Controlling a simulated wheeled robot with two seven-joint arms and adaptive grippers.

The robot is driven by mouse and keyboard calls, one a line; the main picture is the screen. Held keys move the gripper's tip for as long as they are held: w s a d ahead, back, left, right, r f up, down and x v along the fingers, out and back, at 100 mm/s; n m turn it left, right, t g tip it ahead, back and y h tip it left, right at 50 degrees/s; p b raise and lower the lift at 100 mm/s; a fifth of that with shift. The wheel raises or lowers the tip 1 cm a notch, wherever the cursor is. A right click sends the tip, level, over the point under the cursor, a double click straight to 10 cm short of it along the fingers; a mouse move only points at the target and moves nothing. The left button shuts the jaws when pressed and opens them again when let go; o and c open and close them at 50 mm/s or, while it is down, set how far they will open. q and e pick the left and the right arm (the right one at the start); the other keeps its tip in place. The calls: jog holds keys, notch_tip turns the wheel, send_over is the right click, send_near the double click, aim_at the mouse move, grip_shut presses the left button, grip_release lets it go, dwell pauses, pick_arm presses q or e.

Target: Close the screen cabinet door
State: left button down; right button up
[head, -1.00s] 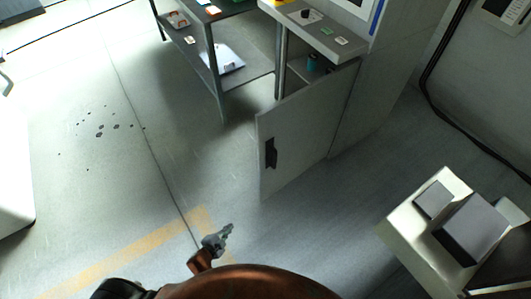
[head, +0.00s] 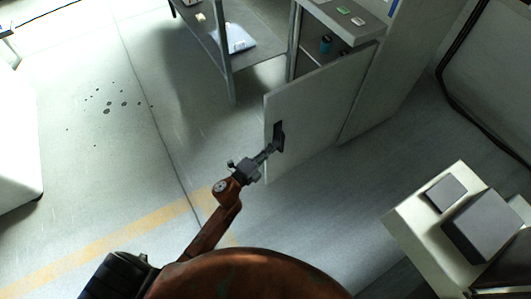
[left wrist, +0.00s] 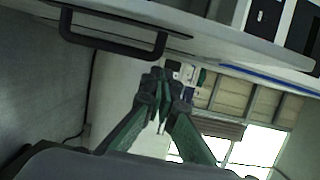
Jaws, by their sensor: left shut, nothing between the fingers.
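The screen cabinet door (head: 325,105) is a flat grey panel standing open from the cabinet (head: 378,95). Its dark handle (head: 279,132) is near the free edge. My left gripper (head: 270,151) is at the handle's lower end in the head view; I cannot tell whether it touches. In the left wrist view the handle (left wrist: 110,43) is a dark bar below the door panel's edge (left wrist: 225,38), above and left of my left gripper's fingertips (left wrist: 160,85). The fingers are together with nothing between them. My right gripper is not in view.
Inside the open cabinet stands a blue cylinder (head: 326,44). A metal shelf rack (head: 232,80) is left of the cabinet. A pale block-shaped unit (head: 425,225) stands at lower right.

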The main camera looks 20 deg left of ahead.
aim_at(278, 128)
pick_arm(q)
jog(key=w, duration=0.1)
jog(key=w+a, duration=0.1)
jog(key=w+a+b, duration=0.1)
jog(key=shift+w+f, duration=0.1)
jog(key=shift+w, duration=0.3)
jog(key=shift+w+a, duration=0.25)
jog(key=shift+a, duration=0.05)
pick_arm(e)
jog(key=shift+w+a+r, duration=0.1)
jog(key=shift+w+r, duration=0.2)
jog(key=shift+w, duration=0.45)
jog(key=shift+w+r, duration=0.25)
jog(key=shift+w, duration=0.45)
